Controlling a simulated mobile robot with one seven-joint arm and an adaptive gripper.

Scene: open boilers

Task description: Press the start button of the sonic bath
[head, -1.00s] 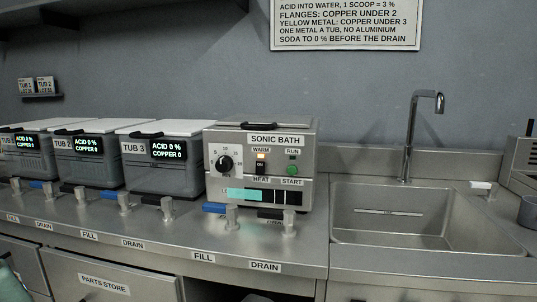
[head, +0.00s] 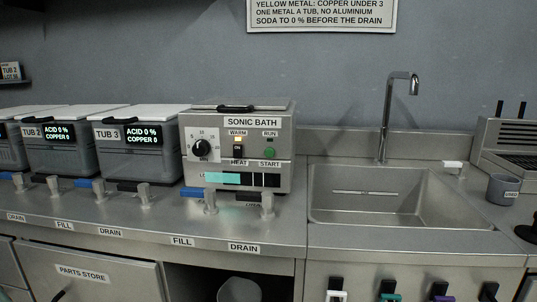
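The sonic bath (head: 285,120) is a grey metal box with a lid, standing on the steel counter left of the sink. Its round green button (head: 269,153) sits at the right of the front panel, just above the START label (head: 269,164). The RUN lamp above it looks dark. The WARM lamp (head: 238,139) glows amber above the black HEAT switch (head: 238,151). A black dial (head: 200,147) is at the panel's left, and a teal level bar (head: 222,178) shows below. My gripper is not in view. Nothing covers the button.
Fill and drain taps (head: 267,204) stand in front of the bath. Tub 3 (head: 172,156) and other tubs are to the left. The sink (head: 330,216) with a tall faucet (head: 385,120) is to the right, with a grey cup (head: 502,190) beyond it.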

